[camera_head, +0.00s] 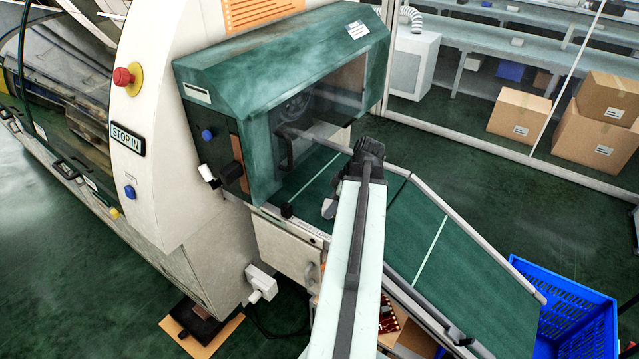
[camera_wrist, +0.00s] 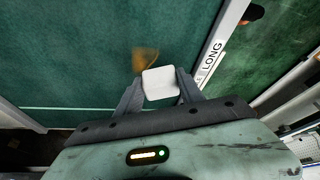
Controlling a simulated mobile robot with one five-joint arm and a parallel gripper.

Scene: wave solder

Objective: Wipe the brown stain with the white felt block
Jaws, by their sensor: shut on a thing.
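The white felt block (camera_wrist: 160,83) is held between the two fingers of my gripper (camera_wrist: 160,90) in the wrist view. The brown stain (camera_wrist: 144,60) lies on the green surface just beyond the block, slightly to its left. The block covers part of that area, so the stain's near edge may be hidden. I cannot tell whether the block touches the surface. In the head view my gripper (camera_head: 330,207) is over the green conveyor (camera_head: 415,225), near its left edge and the machine's opening. The stain cannot be made out there.
The green machine hood (camera_head: 270,90) with a dark handle stands just behind the gripper. A light rail with a "LONG" label (camera_wrist: 209,55) borders the green surface. A blue crate (camera_head: 575,310) stands at the lower right. Cardboard boxes (camera_head: 600,120) are at the back right.

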